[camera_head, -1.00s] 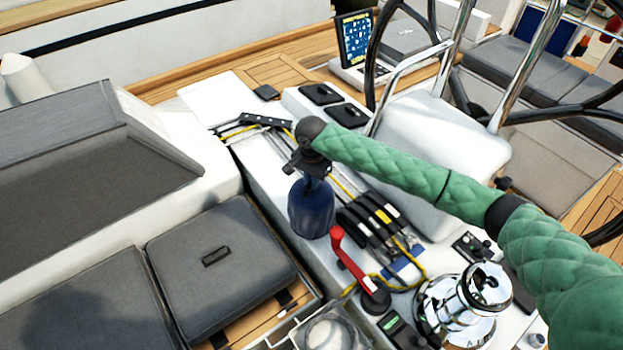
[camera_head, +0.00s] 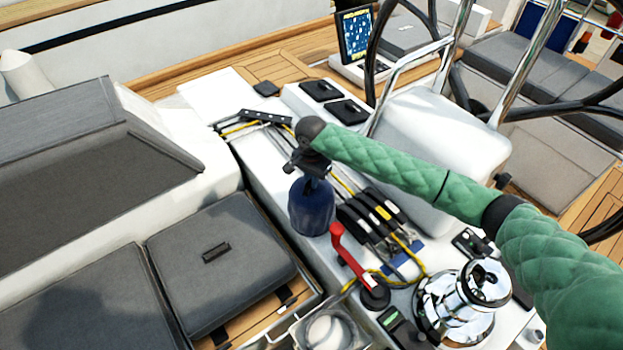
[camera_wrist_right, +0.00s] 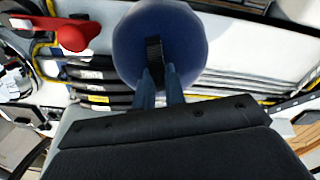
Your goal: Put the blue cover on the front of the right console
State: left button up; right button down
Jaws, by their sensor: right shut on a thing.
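The blue cover (camera_head: 312,207) is a dark blue, rounded, cup-like piece. My right gripper (camera_head: 313,178) is shut on the top of it, and the cover hangs upright below the fingers. The right wrist view shows the cover (camera_wrist_right: 160,40) from above, with the fingers (camera_wrist_right: 160,78) closed on a dark strap at its middle. The right console (camera_head: 262,165) is the long white top running under and beside the cover. Whether the cover touches the console is hard to tell. My left gripper is not in view.
A red-handled lever (camera_head: 345,250), black rope clutches (camera_head: 370,218) with yellow lines and a chrome winch (camera_head: 462,300) stand close to the cover. Grey seat cushions (camera_head: 215,260) lie to the left. A steering wheel (camera_head: 375,50) and plotter screen (camera_head: 355,35) are behind.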

jog(key=c, duration=0.9)
grip_release()
notch_tip(320, 180, up, 2)
jog(key=p, duration=0.2)
jog(key=shift+r+p, duration=0.25)
jog(key=shift+p, duration=0.15)
jog(key=shift+r, duration=3.2)
